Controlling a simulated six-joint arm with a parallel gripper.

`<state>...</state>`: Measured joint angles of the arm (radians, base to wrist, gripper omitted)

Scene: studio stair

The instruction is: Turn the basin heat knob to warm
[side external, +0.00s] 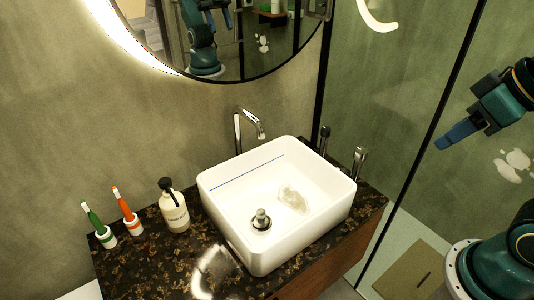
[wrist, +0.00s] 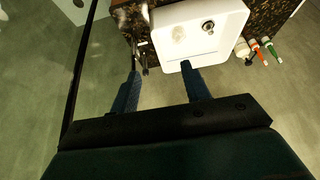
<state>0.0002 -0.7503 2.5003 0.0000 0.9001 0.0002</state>
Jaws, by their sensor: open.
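The white basin (side external: 225,205) sits on a dark speckled counter, with a thin blue line along its inner back wall. Two upright dark and chrome fittings stand beside its right end: one at the back (side external: 324,139) and one nearer (side external: 357,162). I cannot tell which is the heat knob or how it is set. My gripper (side external: 458,136) is raised at the right, well apart from the fittings. In the wrist view my gripper (wrist: 163,88) shows two blue fingers spread apart with nothing between them. The basin (wrist: 213,45) and the fittings (wrist: 143,60) lie beyond the fingertips.
A chrome faucet (side external: 238,135) arches behind the basin. A glass panel edge (side external: 424,150) rises between my arm and the counter. A round mirror hangs above.

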